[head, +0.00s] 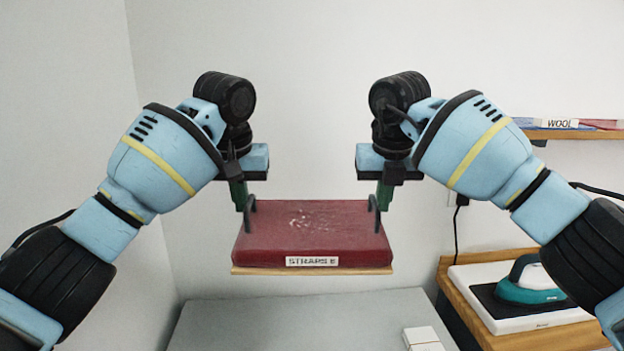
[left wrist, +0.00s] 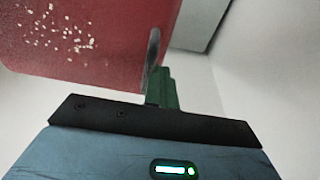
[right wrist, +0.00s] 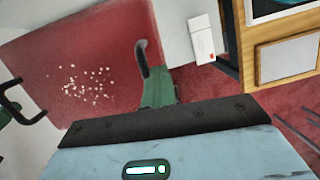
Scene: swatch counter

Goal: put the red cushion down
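The red cushion (head: 315,232) is a flat dark-red slab with pale specks on top, a label reading "STRAPS" on its front and a thin wooden layer beneath. It hangs level, apart from the grey counter (head: 290,325). It also shows in the left wrist view (left wrist: 90,40) and right wrist view (right wrist: 85,65). A dark handle stands at each side. My left gripper (head: 241,205) is shut on the left handle, and my right gripper (head: 383,205) is shut on the right handle. The green fingers partly hide where they meet the handles.
A small white box (head: 423,338) sits at the counter's front right. At right, a wooden stand (head: 520,322) holds a teal iron (head: 530,283) on a pad. A shelf (head: 580,134) with a "WOOL" label is above it. Most visible counter is bare.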

